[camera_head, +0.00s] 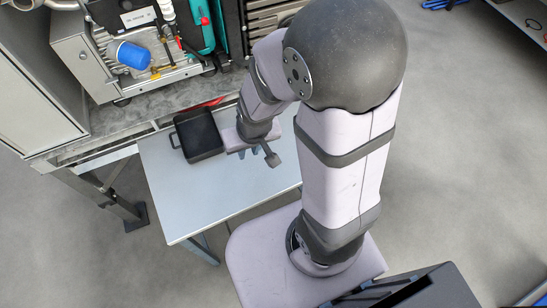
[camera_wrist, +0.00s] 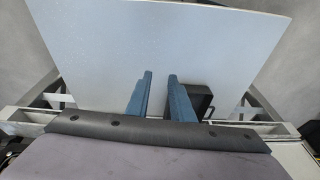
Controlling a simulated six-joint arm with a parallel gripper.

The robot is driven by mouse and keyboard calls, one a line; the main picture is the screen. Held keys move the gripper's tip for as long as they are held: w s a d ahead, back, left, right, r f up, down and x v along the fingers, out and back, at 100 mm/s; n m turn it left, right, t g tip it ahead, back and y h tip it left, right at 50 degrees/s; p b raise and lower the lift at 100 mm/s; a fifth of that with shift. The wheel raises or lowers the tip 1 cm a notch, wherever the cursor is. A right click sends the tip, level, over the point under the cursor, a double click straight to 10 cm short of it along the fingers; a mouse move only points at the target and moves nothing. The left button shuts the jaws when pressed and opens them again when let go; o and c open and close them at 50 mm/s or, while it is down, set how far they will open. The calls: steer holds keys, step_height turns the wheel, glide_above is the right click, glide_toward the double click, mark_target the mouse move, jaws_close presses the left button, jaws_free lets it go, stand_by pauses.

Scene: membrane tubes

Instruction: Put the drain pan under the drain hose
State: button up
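The drain pan (camera_head: 198,135) looks like a shallow black rectangular tray with a handle on its left side. It lies on the light table close to the bench edge. In the wrist view, the pan (camera_wrist: 203,101) shows just right of my right finger, partly hidden by it. My gripper (camera_head: 249,153) is over the table, to the right of the pan and apart from it. In the wrist view, my gripper (camera_wrist: 160,76) has its two blue fingers apart with nothing between them. I cannot clearly make out the drain hose; a red strip (camera_head: 207,103) shows behind the pan.
The light table (camera_head: 195,195) is bare in front of the pan. A grey bench (camera_head: 165,108) behind it carries a machine with a blue filter (camera_head: 133,56) and a teal part (camera_head: 203,28). A metal cabinet (camera_head: 35,95) stands at the left.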

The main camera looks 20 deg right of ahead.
steer(key=s+d+r+g, duration=0.2)
steer(key=s+d+r, duration=0.2)
steer(key=s, duration=0.3)
steer(key=shift+s+r+g+h, duration=0.3)
steer(key=shift+s+r+g, duration=0.1)
steer(key=shift+r, duration=0.15)
step_height(320, 180, up, 2)
steer(key=shift+a+r+p, duration=0.1)
steer(key=shift+p, duration=1)
